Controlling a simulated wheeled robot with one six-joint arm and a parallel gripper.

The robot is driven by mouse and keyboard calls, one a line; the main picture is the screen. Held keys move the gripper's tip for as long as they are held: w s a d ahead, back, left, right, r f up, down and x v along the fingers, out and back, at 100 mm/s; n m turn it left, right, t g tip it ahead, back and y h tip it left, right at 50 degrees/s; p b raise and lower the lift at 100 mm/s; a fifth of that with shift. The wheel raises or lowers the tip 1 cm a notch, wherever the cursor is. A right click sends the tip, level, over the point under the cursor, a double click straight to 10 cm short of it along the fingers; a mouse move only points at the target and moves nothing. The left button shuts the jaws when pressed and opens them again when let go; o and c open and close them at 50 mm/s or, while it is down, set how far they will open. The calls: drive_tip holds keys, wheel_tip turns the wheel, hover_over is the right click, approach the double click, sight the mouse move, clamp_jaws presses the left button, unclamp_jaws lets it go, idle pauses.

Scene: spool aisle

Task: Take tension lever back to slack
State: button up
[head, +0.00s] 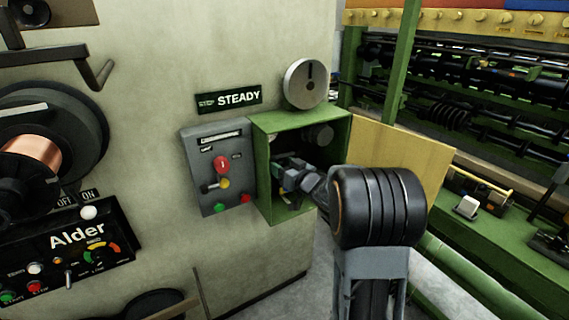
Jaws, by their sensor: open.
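The black Alder panel (75,245) at lower left has a small toggle (68,278) beside a coloured gauge (101,250). My gripper (281,166) is open and reaches into the green open-fronted box (285,124), right of the grey panel. My arm hides part of the box's inside.
A yellow door (400,160) stands open on the right of the box. A STEADY sign (230,99) and a round dial (305,83) are above. A copper spool (35,155) is at left. A green rack (400,70) borders the right side.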

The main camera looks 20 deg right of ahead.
drive_tip(key=shift+x, duration=0.8)
drive_tip(key=shift+c, duration=0.3)
